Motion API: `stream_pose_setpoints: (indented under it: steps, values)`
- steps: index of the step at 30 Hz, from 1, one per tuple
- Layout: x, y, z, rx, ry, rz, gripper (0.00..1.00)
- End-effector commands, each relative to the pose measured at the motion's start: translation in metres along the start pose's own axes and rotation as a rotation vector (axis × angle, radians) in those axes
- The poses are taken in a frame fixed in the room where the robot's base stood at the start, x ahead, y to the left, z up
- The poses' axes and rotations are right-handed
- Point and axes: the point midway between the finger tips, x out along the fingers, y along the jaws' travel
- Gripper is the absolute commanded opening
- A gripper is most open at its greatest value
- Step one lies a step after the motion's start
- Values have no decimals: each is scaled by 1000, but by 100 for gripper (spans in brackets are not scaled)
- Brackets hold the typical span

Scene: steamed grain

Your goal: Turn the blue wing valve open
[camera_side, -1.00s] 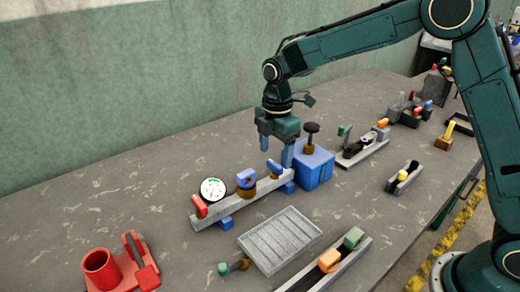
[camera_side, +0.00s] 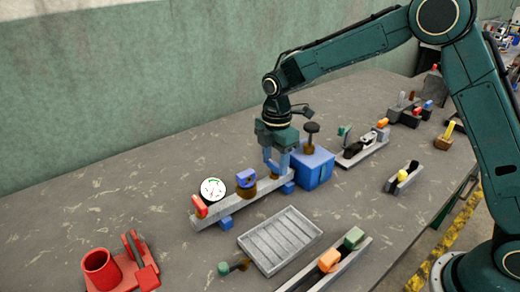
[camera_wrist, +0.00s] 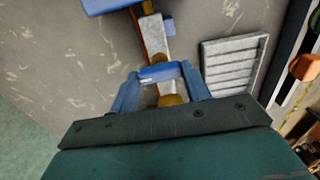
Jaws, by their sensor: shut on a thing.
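The blue wing valve (camera_wrist: 160,73) sits at the right end of a grey rail (camera_side: 236,210). In the wrist view it lies crosswise between my fingertips, over a brass body (camera_wrist: 170,100). My gripper (camera_side: 276,168) points down over it and is shut on the blue wing; it also shows in the wrist view (camera_wrist: 160,76). In the side view my fingers hide much of the wing. The wing's turn angle is hard to tell.
A larger blue handle (camera_side: 246,178), a white round gauge (camera_side: 213,190) and a red wing (camera_side: 199,206) stand along the rail. A blue box (camera_side: 314,170) with a dark knob (camera_side: 311,128) is close to the right of my gripper. A grey slatted tray (camera_side: 280,240) lies in front.

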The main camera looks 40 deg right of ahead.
Motion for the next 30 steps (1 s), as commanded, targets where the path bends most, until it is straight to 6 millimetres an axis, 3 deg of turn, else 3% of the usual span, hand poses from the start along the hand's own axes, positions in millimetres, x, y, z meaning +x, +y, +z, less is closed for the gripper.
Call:
stream_pose_setpoints:
  steps: [14,30]
  values:
    - [-1,0,0,124,-1,0,24]
    - [-1,0,0,584,-1,1,24]
